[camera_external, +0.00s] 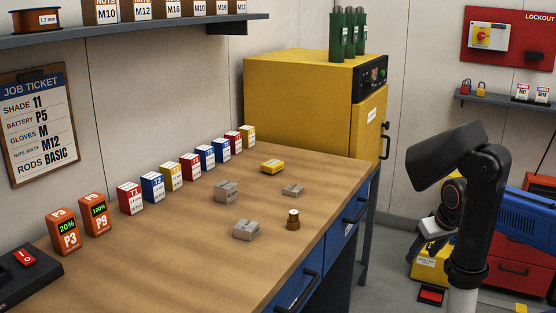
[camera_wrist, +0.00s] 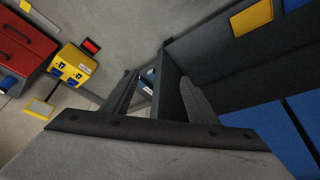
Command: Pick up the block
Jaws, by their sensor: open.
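Grey blocks lie on the wooden workbench (camera_external: 190,265): one near the middle (camera_external: 226,191), one nearer the front (camera_external: 246,230), and a flatter one to the right (camera_external: 292,190). A yellow block (camera_external: 272,166) lies behind them. I cannot tell which block the task means. My gripper (camera_external: 418,243) hangs off the bench, to the right of its front edge, partly behind my arm. In the wrist view my gripper (camera_wrist: 158,92) has its two dark fingers spread, with no block between them. No grey block shows in that view.
A short brass-coloured cylinder (camera_external: 293,219) stands near the bench's front edge. A row of small coloured boxes (camera_external: 171,177) and two orange battery packs (camera_external: 95,214) line the wall side. A yellow cabinet (camera_external: 300,105) stands beyond. A yellow case (camera_wrist: 74,65) sits on the floor.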

